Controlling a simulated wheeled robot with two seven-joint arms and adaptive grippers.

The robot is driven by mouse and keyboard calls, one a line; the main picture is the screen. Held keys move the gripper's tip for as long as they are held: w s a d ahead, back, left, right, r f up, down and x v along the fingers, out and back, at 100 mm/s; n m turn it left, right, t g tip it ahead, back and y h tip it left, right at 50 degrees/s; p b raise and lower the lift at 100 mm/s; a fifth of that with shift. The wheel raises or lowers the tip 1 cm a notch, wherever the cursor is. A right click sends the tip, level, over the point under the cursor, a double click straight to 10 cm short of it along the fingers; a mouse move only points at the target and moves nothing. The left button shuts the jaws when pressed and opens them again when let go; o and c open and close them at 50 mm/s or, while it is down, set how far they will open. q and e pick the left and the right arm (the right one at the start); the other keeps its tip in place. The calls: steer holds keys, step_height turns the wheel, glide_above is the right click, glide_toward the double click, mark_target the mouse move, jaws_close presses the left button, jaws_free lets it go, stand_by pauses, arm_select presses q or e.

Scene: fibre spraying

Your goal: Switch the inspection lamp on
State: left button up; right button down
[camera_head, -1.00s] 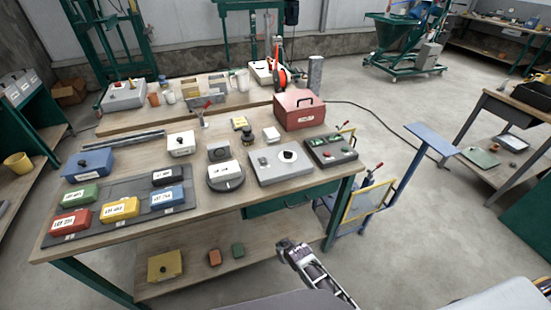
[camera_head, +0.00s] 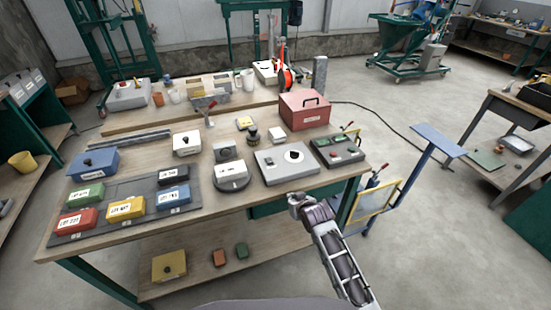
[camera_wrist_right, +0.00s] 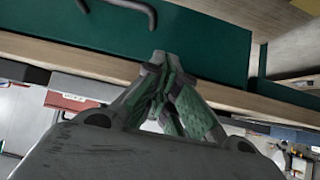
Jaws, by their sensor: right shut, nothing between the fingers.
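My right gripper (camera_head: 298,199) is shut and empty at the bench's front edge, near the right end. In the right wrist view its closed fingers (camera_wrist_right: 160,62) stand before the bench's wooden edge and a green drawer front. No thing is plainly a lamp, and I cannot tell which item is the inspection lamp or its switch. On the bench behind the gripper are a grey box with a round dial (camera_head: 286,163) and a dark green control box with buttons (camera_head: 325,144). A round grey device (camera_head: 230,183) stands left of them. My left gripper is not in view.
The workbench (camera_head: 210,217) also carries a red case (camera_head: 303,108), a white box with a black knob (camera_head: 187,143) and several labelled boxes on a dark mat. A yellow-framed cart (camera_head: 375,205) stands right of the bench.

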steer(key=w+a+r+t, duration=0.1)
steer(key=w+a+r, duration=0.1)
steer(key=r, duration=0.6)
steer(key=w+a+r+t+y, duration=0.1)
steer(key=w+a+r+t, duration=0.1)
steer(key=w+r, duration=0.3)
step_height(320, 180, up, 3)
steer(key=shift+a+r+n, duration=0.1)
steer(key=shift+a+n, duration=0.2)
steer(key=shift+a, duration=0.15)
steer(key=shift+w, duration=0.2)
glide_above(271, 167)
steer(key=w, duration=0.1)
steer(key=shift+f+p, duration=0.35)
steer(key=shift+f, duration=1.55)
steer(key=shift+s+f+p, duration=0.2)
steer(key=shift+f+p, duration=0.15)
steer(key=shift+f, duration=1.65)
steer(key=shift+f+t, duration=0.15)
steer(key=shift+t, duration=0.15)
steer(key=shift+s+d+f+t+y+b, duration=0.1)
steer(key=shift+s+f+t+y+b, duration=0.25)
steer(key=shift+b, duration=0.65)
steer(key=shift+w, duration=0.15)
steer(key=shift+r, duration=0.2)
